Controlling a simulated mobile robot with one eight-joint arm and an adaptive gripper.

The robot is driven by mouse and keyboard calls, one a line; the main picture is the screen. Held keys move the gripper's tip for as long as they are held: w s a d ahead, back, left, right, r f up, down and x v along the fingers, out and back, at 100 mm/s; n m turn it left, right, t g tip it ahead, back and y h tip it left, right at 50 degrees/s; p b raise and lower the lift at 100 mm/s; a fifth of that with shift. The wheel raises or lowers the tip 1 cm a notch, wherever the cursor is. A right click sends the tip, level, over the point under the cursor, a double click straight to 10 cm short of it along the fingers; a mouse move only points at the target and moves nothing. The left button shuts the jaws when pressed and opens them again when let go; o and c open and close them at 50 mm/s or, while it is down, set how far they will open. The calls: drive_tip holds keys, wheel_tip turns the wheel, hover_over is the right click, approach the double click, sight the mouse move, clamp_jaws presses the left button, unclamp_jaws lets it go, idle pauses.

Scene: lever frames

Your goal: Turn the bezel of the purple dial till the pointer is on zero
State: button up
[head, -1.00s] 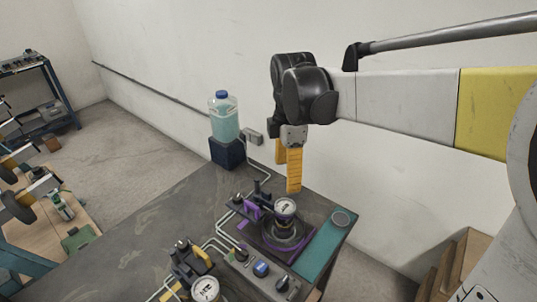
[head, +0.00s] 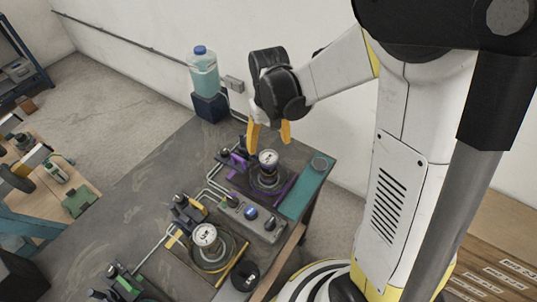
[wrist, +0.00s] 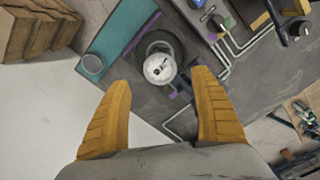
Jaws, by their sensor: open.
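The purple dial (head: 268,157) stands on the purple-edged fixture at the far right end of the bench, its white face turned up. In the wrist view the dial face (wrist: 159,68) lies beyond and between my fingertips, on a dark round base. Its pointer is too small to read. My gripper (head: 268,136) is open and empty, with its orange fingers apart just above and behind the dial. In the wrist view my gripper (wrist: 164,75) shows both fingers spread on either side of the dial, not touching it.
A yellow-marked dial (head: 205,235) stands nearer on the bench, beside a control box (head: 251,214) with knobs. A teal mat (head: 305,188) lies right of the purple fixture. A bottle (head: 203,75) stands on a dark block at the back. Thin pipes run between the fixtures.

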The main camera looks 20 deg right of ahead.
sight(269, 157)
wheel_tip(269, 157, down, 6)
drive_tip(key=shift+r+b, duration=0.1)
drive_tip(key=shift+b, duration=0.35)
